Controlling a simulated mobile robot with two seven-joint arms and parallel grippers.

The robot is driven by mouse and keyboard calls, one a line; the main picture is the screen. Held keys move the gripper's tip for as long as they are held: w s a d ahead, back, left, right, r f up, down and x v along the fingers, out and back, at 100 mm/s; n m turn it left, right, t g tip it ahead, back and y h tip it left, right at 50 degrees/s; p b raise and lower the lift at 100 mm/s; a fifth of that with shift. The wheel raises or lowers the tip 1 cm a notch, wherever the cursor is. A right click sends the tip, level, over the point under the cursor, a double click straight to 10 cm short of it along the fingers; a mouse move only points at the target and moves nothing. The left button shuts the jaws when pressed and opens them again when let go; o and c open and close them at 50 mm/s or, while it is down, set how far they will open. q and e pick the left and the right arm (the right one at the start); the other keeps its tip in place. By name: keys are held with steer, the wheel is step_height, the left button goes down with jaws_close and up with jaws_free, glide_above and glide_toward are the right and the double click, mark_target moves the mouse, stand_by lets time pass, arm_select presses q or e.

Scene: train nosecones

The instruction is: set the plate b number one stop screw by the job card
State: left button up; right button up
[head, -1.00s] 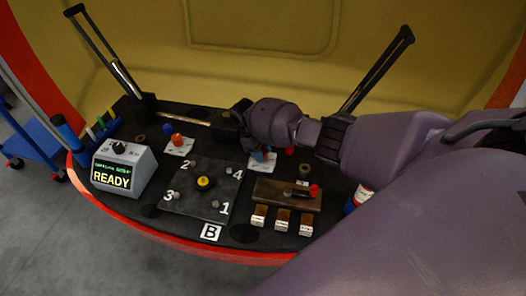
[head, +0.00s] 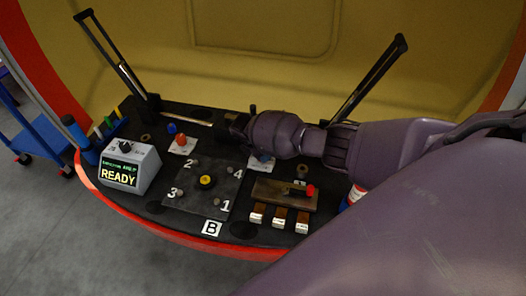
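Plate B (head: 190,200) is a dark square plate on the black bench, marked by a white "B" label (head: 212,229). It has numbers 1 to 4 at its corners and a yellow knob (head: 206,181) in the middle. A small grey stop screw (head: 216,202) stands beside the number 1. My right arm reaches in from the right, above the bench behind the plate. Its dark gripper (head: 232,127) is at the far side, beyond number 4; its fingers blend into the dark bench. My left gripper is out of view. I cannot identify a job card for certain.
A grey box (head: 130,167) reads READY at the left. A red knob (head: 181,141) sits on a white card (head: 184,148). A brown block (head: 283,194) with a red-ended tool and several labelled blocks are at the right. Upright dark handles (head: 375,80) rise behind.

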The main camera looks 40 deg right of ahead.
steer(key=shift+r+n+t, duration=0.1)
steer(key=shift+n+t, duration=0.3)
steer(key=shift+n, duration=0.6)
steer(key=shift+n+t+p, duration=0.3)
steer(key=shift+n+p, duration=0.2)
steer(key=shift+n, duration=0.4)
steer(key=shift+n+t, duration=0.3)
steer(key=shift+n, duration=0.5)
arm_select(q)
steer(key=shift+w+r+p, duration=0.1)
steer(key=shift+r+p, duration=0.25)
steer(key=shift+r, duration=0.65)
arm_select(e)
steer(key=shift+n+t+y, duration=0.4)
steer(key=shift+n, duration=0.7)
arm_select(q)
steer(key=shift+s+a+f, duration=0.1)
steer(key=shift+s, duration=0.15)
arm_select(e)
steer(key=o, duration=0.9)
steer(key=shift+o, duration=0.2)
